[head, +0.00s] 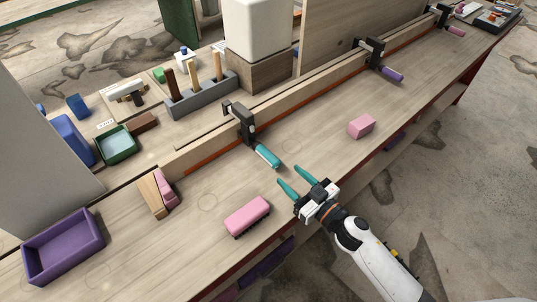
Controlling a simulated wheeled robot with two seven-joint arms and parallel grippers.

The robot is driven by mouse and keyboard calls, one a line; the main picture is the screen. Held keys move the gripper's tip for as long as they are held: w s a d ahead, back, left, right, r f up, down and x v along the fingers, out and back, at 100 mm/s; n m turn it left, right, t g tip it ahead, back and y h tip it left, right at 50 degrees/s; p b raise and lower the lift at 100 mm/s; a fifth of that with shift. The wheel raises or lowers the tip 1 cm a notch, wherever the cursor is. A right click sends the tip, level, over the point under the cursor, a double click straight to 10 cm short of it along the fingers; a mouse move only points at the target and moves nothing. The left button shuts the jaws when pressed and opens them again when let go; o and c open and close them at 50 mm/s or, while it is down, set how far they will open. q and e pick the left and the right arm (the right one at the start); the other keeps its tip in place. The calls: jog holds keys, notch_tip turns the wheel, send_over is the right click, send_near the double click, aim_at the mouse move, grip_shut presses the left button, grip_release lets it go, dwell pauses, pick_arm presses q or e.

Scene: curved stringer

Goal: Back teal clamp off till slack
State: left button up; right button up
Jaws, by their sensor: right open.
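The teal clamp (243,122) has a dark frame set on the long wooden strip, with its teal handle (267,156) pointing down and right over the bench. My right gripper (292,181) comes in from the lower right. Its teal fingers are spread, empty and pointing at the handle, a short gap away from it. Whether the clamp presses tight on the strip cannot be told. My left gripper is not in view.
A pink brush (247,215), a pink block (361,127) and a purple tray (63,247) rest on the bench. A grey tool holder (203,97) stands behind the strip.

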aim_at(268, 157)
jog(key=x, duration=1)
jog(key=shift+w, duration=0.1)
jog(key=c, duration=1)
jog(key=n, duration=0.5)
jog(key=shift+a+n, duration=0.1)
jog(key=shift+n, duration=0.3)
jog(key=o, duration=1)
